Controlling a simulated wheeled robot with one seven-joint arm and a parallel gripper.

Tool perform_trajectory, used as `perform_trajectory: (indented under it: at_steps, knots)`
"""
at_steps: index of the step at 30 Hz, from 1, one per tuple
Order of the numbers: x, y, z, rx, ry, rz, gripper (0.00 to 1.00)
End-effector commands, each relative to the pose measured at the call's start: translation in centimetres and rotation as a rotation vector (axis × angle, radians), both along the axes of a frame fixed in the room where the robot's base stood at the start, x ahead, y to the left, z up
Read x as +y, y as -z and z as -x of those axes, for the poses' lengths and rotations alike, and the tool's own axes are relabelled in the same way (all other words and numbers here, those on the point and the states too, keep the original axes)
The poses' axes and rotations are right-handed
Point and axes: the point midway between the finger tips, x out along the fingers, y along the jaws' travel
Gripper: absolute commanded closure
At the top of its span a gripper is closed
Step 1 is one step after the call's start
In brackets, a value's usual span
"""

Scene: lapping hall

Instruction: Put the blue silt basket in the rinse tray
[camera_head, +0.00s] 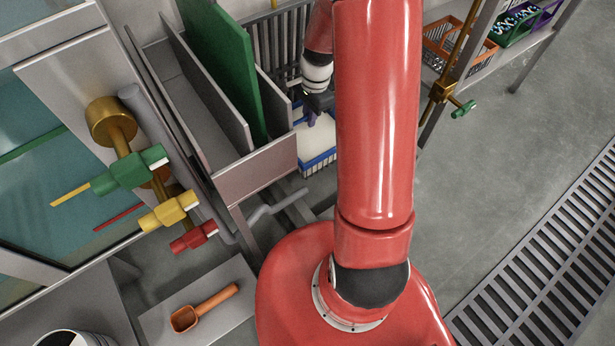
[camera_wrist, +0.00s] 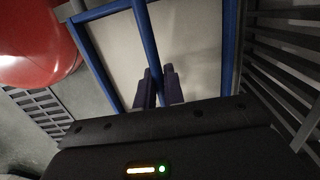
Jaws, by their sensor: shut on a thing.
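The blue silt basket (camera_head: 321,160) shows in the head view just right of the grey slotted bin, partly hidden behind my red arm. It has a blue rim, wire sides and a pale, flat inside. In the wrist view its blue rim and handle bar (camera_wrist: 147,38) fill the upper middle. My gripper (camera_head: 312,118) is over the basket; in the wrist view its dark purple fingers (camera_wrist: 160,86) are shut on the handle bar. Whether the basket hangs free or rests on something, I cannot tell. I cannot identify a rinse tray for certain.
The grey slotted bin (camera_head: 262,172) holds a green board (camera_head: 222,70). A dark slatted rack (camera_head: 262,45) stands behind. Coloured valves (camera_head: 128,172) are at left, an orange scoop (camera_head: 205,306) below. A shelf at upper right holds an orange crate (camera_head: 446,42).

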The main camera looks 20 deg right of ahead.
Motion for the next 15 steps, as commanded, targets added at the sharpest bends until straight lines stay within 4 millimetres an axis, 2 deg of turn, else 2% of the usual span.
perform_trajectory:
  at_steps: [5,8,15]
  knots:
    - [0.0,0.7,0.0,0.001,-0.001,0.0,1.0]
    - [0.0,2.6,0.0,0.003,-0.001,-0.001,1.0]
    - [0.1,8.8,0.1,0.004,-0.002,-0.002,1.0]
